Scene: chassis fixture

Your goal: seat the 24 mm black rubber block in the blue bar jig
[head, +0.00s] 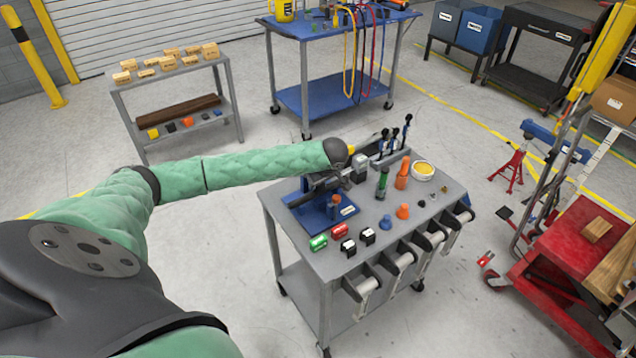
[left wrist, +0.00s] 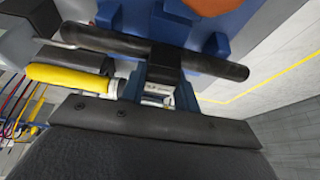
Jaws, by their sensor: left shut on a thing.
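The blue bar jig (head: 318,217) stands at the left end of the grey cart, partly hidden behind my left gripper. In the left wrist view its blue body (left wrist: 206,42) fills the upper middle. My left gripper (head: 325,184) is over the jig, shut on what appears to be the black rubber block (left wrist: 167,64). In the left wrist view this dark block is against a long black bar, close to blue jig parts; whether it touches the jig is unclear. In the head view I cannot make the block out. My right gripper is in neither view.
An orange piece (head: 336,200) stands on the jig's base. A yellow-handled tool (left wrist: 68,77) lies close beside my left gripper.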

